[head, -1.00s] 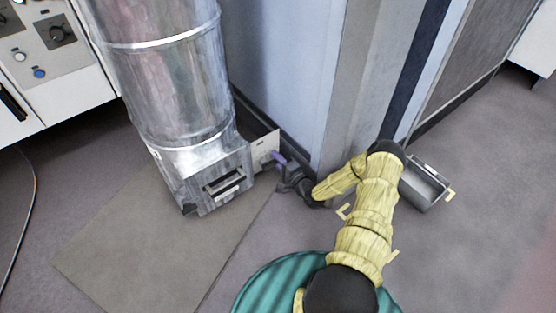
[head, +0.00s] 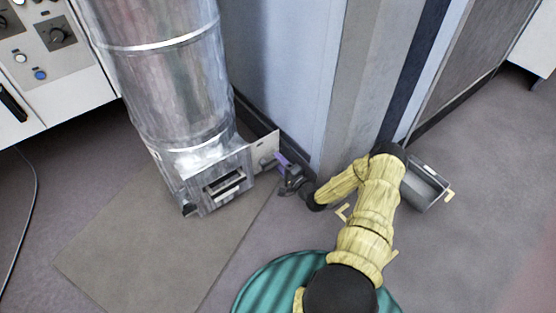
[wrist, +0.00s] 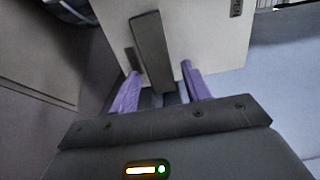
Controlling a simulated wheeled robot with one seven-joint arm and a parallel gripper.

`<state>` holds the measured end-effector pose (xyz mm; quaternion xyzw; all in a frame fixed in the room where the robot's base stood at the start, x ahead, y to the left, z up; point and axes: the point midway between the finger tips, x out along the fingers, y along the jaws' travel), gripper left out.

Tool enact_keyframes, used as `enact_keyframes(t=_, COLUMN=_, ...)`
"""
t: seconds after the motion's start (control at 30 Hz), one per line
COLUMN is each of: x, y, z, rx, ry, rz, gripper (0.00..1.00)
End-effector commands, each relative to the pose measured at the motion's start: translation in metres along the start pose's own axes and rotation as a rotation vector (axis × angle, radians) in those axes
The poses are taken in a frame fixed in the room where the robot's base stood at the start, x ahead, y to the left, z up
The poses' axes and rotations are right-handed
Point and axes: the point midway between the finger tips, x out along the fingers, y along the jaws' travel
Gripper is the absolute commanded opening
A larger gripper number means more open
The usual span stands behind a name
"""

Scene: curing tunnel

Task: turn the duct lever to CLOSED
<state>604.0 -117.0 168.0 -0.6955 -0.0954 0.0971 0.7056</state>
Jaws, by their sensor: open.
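The duct lever (wrist: 152,50) is a dark grey bar on a pale plate (wrist: 205,40) in the wrist view. My gripper (wrist: 161,70) is open, with one purple finger on each side of the lever. The lever's near end lies between the fingers; whether either finger touches it I cannot tell. In the head view my gripper (head: 283,164) is at the pale plate (head: 264,142) beside the duct's metal base. The lever is too small to make out there. A dark label (wrist: 237,8) is at the plate's upper right, its text unreadable.
The round metal duct (head: 170,80) stands left of my gripper, with a slotted box (head: 222,185) at its foot. A blue-grey wall (head: 285,70) rises close behind. A grey open bin (head: 425,185) sits on the floor at right. A flat mat (head: 165,240) lies in front.

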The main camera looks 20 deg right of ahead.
Motion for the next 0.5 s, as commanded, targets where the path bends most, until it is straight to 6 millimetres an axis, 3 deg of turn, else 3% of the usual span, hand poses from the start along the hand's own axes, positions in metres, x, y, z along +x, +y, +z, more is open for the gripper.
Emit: enact_keyframes(t=0.5, x=-0.101, y=-0.005, z=0.0, rx=0.002, ry=0.002, rz=0.002, gripper=0.47)
